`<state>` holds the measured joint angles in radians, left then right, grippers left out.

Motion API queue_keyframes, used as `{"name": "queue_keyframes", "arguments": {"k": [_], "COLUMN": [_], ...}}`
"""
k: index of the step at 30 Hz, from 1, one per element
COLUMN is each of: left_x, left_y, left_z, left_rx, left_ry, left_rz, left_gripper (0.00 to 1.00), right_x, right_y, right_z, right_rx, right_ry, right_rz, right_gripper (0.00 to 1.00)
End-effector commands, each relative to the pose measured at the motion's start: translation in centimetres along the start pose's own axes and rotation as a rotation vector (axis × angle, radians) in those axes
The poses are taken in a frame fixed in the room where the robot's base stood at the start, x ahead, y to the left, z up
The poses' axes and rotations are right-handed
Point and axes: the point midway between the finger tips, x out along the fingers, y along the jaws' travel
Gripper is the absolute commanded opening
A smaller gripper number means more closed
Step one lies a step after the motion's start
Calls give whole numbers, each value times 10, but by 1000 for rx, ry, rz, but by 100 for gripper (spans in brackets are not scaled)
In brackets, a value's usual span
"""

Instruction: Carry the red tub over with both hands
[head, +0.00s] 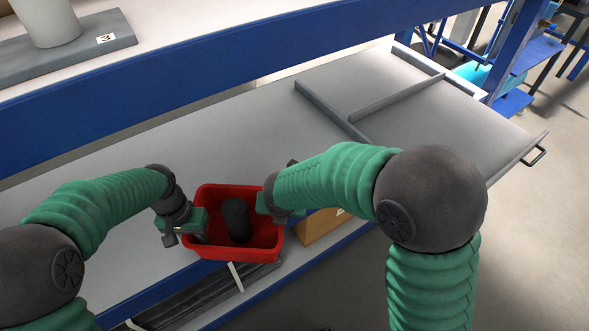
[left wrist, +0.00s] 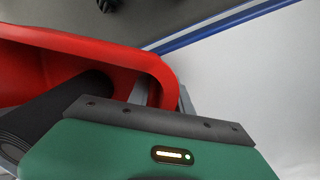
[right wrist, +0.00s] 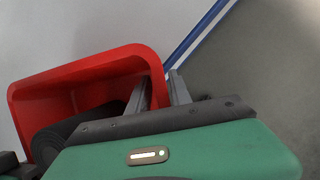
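The red tub (head: 208,247) is at the lower middle of the head view, overlapping the blue front edge of the worktop. A dark cylinder (head: 236,219) lies inside it, leaning. My left gripper (head: 197,230) is at the tub's left end, and my right gripper (head: 268,203) is at its right end. In the left wrist view the fingers straddle the tub's wall (left wrist: 155,63). In the right wrist view the fingers also straddle the wall (right wrist: 152,62). Both appear shut on it. The tub's underside is hidden.
The grey worktop (head: 230,135) is clear behind the tub. Low grey dividers (head: 330,110) cross it at the right. A brown box (head: 318,228) sits just right of the tub, partly hidden by my right arm. A raised shelf with a blue edge (head: 200,68) runs along the back.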

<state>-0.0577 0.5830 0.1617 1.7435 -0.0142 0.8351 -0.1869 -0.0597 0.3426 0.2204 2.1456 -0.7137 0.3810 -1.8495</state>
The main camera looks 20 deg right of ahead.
Motion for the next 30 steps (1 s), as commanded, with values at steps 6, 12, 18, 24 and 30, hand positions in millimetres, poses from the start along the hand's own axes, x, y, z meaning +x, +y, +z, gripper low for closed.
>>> {"name": "queue_keyframes", "arguments": {"k": [6, 12, 18, 24, 30], "left_x": [-25, -63, -74, -74, -73], "left_y": [-1, -1, -1, -1, -1], "left_z": [-1, -1, -1, -1, -1], "left_rx": [0, 0, 0, 0, 0], "left_ry": [4, 2, -1, -1, -1], "left_rz": [-1, -1, 0, 0, 1], "left_gripper": [25, 25, 25, 25, 25], "right_x": [0, 0, -11, -59, -104], "right_y": [0, 0, 1, 0, 0], "right_z": [0, 0, 2, 2, 2], "right_rx": [0, 0, 1, 4, 1], "right_ry": [-1, -1, -4, -8, -6], "right_rz": [1, 1, 2, 3, 1], "right_gripper": [25, 25, 25, 25, 25]}}
